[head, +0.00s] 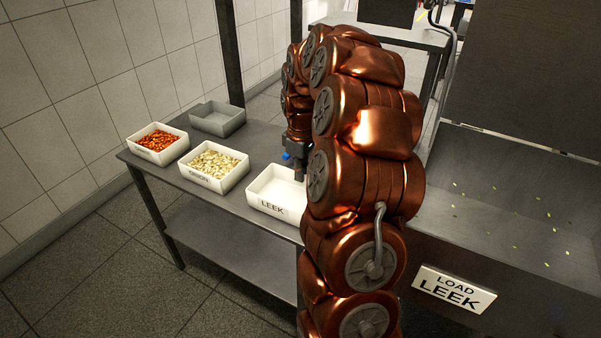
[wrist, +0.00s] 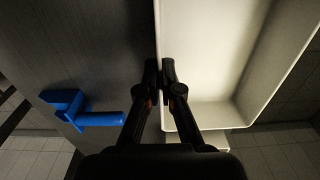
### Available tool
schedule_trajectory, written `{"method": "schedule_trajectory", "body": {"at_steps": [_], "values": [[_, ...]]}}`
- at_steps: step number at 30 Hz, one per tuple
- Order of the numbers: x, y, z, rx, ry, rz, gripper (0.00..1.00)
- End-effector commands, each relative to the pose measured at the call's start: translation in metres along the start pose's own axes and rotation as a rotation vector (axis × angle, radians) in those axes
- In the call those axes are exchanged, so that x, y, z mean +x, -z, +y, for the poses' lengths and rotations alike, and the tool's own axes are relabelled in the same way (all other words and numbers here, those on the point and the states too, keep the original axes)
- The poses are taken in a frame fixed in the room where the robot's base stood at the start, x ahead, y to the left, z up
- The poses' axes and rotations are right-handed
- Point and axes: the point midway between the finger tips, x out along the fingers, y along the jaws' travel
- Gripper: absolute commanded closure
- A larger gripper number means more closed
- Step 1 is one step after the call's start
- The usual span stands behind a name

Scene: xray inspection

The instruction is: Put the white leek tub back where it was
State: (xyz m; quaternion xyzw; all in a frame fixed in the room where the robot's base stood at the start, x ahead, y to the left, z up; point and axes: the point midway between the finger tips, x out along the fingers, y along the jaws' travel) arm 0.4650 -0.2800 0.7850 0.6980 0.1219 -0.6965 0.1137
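The side table (head: 222,203) also holds a white tub of orange pieces (head: 140,150), the onion tub (head: 193,178) and a grey tub (head: 218,133). At right, a metal trough (head: 500,210) with scattered bits carries a LOAD LEEK sign (head: 453,288). A blue part (wrist: 90,115) shows beside my gripper.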

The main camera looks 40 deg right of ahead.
Motion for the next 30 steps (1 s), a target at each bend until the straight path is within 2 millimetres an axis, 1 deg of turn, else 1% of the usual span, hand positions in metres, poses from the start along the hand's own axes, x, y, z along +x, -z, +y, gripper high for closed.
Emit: {"method": "schedule_trajectory", "body": {"at_steps": [11, 20, 30], "values": [[0.0051, -0.0001, -0.0003, 0.0, 0.0, -0.001, 1.0], [0.005, -0.0001, -0.0003, 0.0, 0.0, 0.0, 0.69], [0.0023, 0.0, -0.0002, 0.0, -0.001, 0.0, 0.69]]}}
